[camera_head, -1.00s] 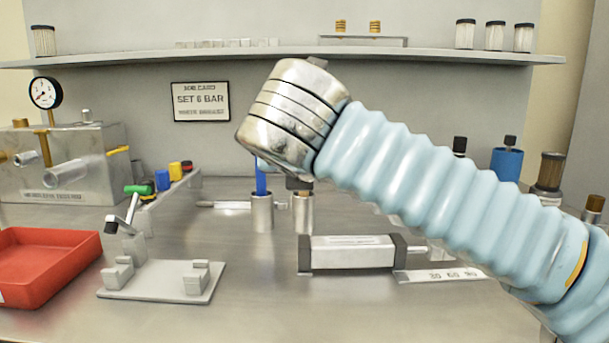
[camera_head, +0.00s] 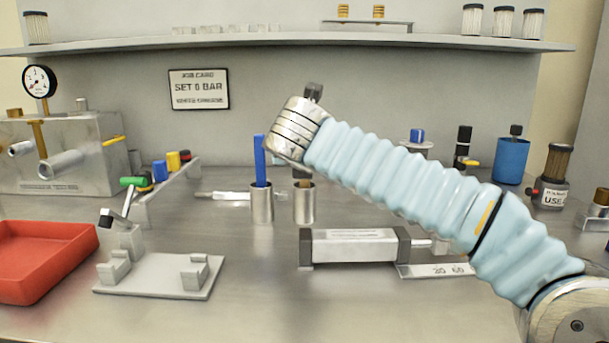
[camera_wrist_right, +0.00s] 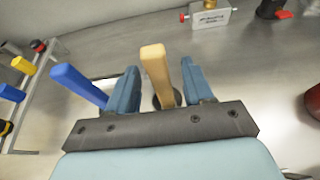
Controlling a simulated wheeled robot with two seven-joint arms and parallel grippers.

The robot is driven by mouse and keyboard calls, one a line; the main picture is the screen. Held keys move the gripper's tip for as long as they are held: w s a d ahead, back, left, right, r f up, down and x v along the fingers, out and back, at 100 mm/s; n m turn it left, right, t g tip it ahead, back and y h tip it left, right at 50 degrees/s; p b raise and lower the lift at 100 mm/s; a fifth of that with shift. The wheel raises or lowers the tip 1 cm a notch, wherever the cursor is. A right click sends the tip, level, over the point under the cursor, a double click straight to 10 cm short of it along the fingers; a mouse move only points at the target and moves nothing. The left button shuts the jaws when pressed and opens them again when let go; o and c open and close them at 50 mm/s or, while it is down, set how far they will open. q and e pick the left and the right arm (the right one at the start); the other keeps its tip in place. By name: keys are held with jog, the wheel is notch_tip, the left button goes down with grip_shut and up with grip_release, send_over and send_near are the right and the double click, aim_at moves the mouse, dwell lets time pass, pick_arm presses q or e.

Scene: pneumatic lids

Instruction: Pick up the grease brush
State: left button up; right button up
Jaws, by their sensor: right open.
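Two metal cups stand side by side mid-bench in the head view. The left cup (camera_head: 262,205) holds an upright blue handle (camera_head: 260,160); the right cup (camera_head: 304,206) holds a brown handle (camera_head: 303,185), mostly hidden by my right wrist. Which is the grease brush I cannot tell from the bristles, which are hidden. In the right wrist view my right gripper (camera_wrist_right: 160,68) is open, its blue fingers on either side of the tan handle (camera_wrist_right: 154,58), with gaps visible. The blue handle (camera_wrist_right: 78,85) is outside the left finger. My left gripper is not in view.
A pneumatic cylinder (camera_head: 352,248) lies in front of the right cup. A grey fixture (camera_head: 155,277) and red tray (camera_head: 45,265) are at left. A valve rail (camera_head: 168,188) stands behind them. Bottles and a blue canister (camera_head: 511,160) are at right.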

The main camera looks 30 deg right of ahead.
jog(key=shift+w+d+f, duration=0.15)
jog(key=shift+w+d, duration=0.1)
jog(key=shift+w, duration=0.1)
jog(key=shift+c, duration=0.5)
grip_shut()
